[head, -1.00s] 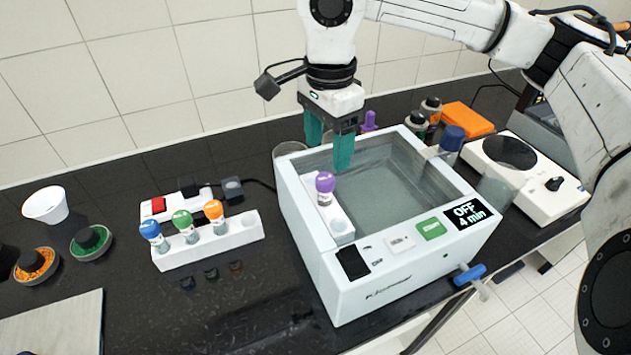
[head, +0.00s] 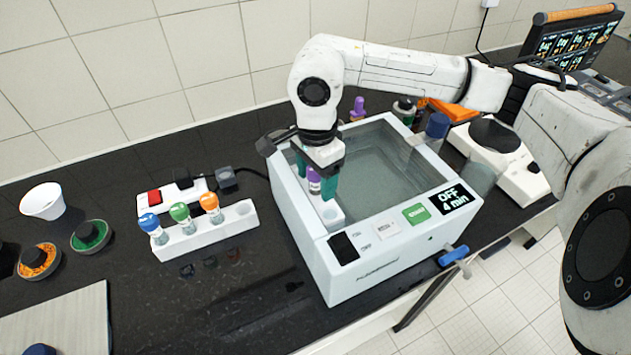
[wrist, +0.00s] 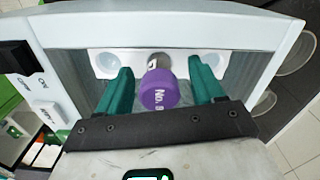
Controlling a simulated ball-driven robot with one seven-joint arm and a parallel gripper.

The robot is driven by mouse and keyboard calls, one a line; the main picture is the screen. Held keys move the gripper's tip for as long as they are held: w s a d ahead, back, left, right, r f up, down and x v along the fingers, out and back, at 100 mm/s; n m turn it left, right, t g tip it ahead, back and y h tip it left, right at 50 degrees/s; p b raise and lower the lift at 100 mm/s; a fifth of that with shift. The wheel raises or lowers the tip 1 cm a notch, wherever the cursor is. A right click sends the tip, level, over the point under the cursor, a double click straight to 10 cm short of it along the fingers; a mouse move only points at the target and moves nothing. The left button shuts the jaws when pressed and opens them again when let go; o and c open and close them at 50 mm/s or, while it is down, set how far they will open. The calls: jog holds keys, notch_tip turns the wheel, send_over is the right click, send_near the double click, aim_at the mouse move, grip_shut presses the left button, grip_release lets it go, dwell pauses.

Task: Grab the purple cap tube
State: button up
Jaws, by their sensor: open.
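The purple cap tube (head: 314,181) stands in a white rack (head: 331,212) inside the left side of the water bath (head: 350,268). In the wrist view the purple cap (wrist: 159,91) lies between the two green fingers, with a gap on each side. My gripper (head: 316,190) is open and points down around the cap. It also shows in the wrist view (wrist: 160,85). The tube's lower part is partly hidden by the fingers and the rack.
A white rack (head: 208,235) with blue, green and orange cap tubes stands left of the bath. The bath's front panel reads OFF, 4 min. Another purple-topped item (head: 358,107) stands behind the bath.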

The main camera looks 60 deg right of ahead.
jog(key=shift+c, duration=0.3)
jog(key=c, duration=1.1)
